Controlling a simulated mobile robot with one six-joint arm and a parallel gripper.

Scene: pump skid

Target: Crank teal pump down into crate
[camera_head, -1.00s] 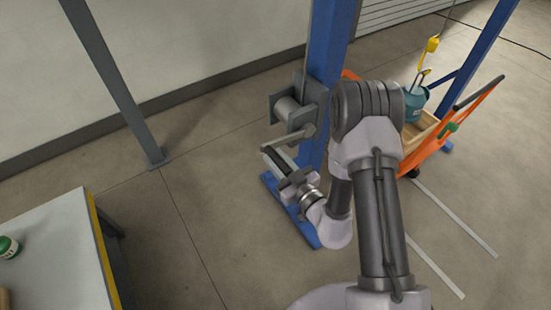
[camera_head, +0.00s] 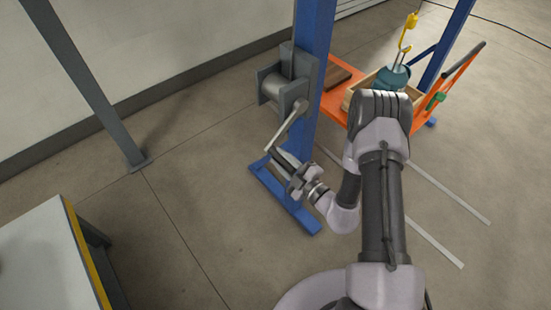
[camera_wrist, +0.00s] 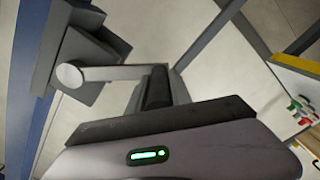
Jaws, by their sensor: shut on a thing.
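The winch (camera_head: 284,84) is a grey drum in a bracket on the blue post. Its crank arm (camera_head: 287,126) slants down and left; it also shows in the wrist view (camera_wrist: 115,73). My gripper (camera_head: 284,160) is shut on the dark crank handle (camera_wrist: 157,88) at the arm's outer end. The teal pump (camera_head: 392,77) hangs upright under a yellow hook (camera_head: 408,30), at the wooden crate (camera_head: 367,84). My arm hides the crate's front and the pump's lower end, so I cannot tell whether the pump touches the crate floor.
The crate stands on an orange cart (camera_head: 343,95) with a raised handle. The blue post's foot (camera_head: 300,214) lies on the floor below my gripper. A yellow-edged table (camera_head: 50,262) is at lower left, a grey post (camera_head: 95,90) behind. Floor between is clear.

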